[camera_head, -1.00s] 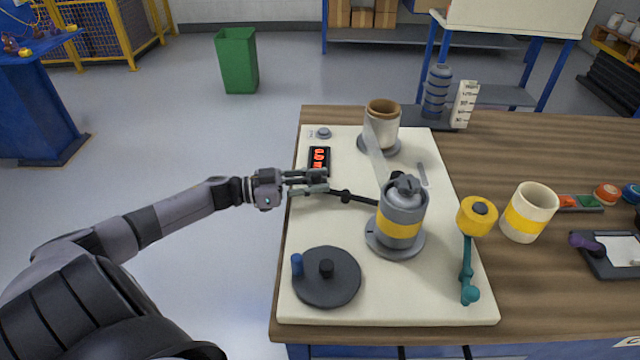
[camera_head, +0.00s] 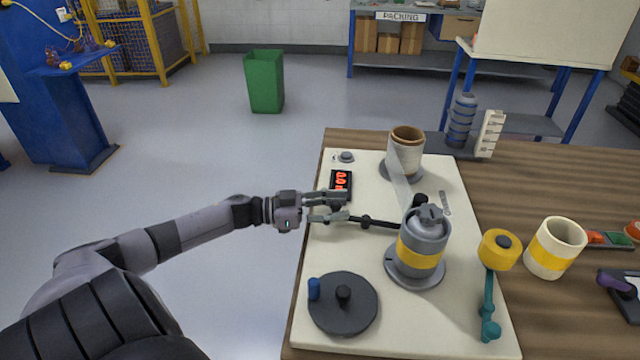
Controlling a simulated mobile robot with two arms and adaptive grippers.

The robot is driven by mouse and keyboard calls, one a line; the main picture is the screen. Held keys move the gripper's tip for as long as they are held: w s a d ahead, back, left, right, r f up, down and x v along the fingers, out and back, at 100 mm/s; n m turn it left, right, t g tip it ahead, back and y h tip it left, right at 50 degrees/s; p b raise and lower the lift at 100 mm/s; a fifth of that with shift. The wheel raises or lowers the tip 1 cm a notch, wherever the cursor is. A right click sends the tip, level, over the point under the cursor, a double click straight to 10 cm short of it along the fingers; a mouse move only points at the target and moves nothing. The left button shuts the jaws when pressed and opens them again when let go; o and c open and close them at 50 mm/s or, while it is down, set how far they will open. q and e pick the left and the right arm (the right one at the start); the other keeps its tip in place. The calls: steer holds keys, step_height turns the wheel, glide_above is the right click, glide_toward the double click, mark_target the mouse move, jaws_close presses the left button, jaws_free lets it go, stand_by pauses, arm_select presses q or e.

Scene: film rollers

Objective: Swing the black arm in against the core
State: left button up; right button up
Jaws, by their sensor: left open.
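The black arm (camera_head: 383,224) is a thin dark rod with a small joint along it, lying over the pale board. Its right end reaches the core (camera_head: 421,238), a grey cylinder with a yellow band standing upright on a round grey base. Its left end is partly hidden by my left gripper (camera_head: 347,206). That gripper comes in from the left and is open, its fingers spread near the arm's outer end. I cannot tell whether a finger touches the arm. A translucent film strip (camera_head: 400,190) runs from the film roll (camera_head: 405,155) towards the core.
A dark turntable with a blue peg (camera_head: 343,303) is at the board's front left. A red digital display (camera_head: 341,181) lies close behind my gripper. A cream yellow-banded roll (camera_head: 555,248) is farther right.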

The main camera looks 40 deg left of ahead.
arm_select(q)
steer(key=v, duration=1.1)
steer(key=shift+s+a, duration=0.25)
steer(key=shift+s, duration=0.05)
